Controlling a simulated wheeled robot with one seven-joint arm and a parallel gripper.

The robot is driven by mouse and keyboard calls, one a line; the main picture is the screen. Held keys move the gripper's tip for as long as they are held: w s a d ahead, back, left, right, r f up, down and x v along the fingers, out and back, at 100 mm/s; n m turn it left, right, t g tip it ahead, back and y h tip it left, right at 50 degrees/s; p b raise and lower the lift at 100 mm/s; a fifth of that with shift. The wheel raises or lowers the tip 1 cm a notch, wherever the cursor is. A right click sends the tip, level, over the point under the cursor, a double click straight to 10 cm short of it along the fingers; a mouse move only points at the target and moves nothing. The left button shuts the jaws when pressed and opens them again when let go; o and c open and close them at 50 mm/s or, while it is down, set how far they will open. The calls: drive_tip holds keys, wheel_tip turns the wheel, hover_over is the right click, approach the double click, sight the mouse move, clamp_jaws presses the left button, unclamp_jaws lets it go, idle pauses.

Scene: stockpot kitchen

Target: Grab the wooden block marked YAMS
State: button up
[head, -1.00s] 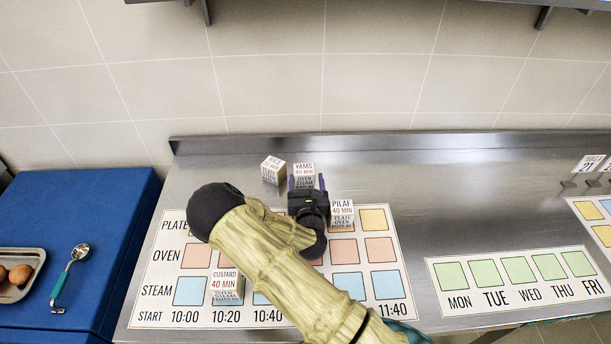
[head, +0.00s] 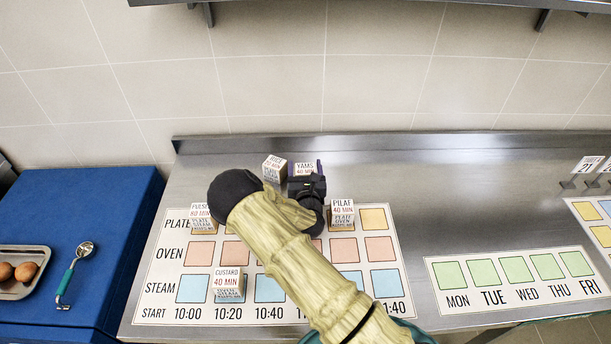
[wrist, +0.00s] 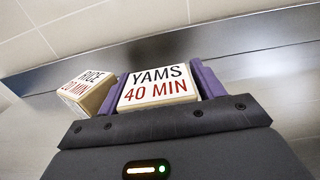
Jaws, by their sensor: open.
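The wooden block marked YAMS (head: 304,167) stands on the steel counter behind the chart, its lower part hidden by my gripper in the head view. In the wrist view the YAMS block (wrist: 158,86) shows its top label, "YAMS 40 MIN". My gripper (head: 306,172) is open, with one purple finger on each side of the block. In the wrist view the fingers of my gripper (wrist: 160,82) flank the block; the right one is close to its side. Whether either finger touches it I cannot tell.
The RICE block (head: 274,168) stands just left of the YAMS block, close to my left finger. The PILAF block (head: 342,213), PULSE block (head: 202,217) and CUSTARD block (head: 228,284) stand on the chart (head: 160,262).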

sight(305, 164)
drive_tip(key=c, duration=0.8)
wheel_tip(305, 164, up, 9)
drive_tip(key=shift+s+a+f+b, duration=0.1)
drive_tip(key=shift+b, duration=0.45)
drive_tip(key=shift+r, duration=0.65)
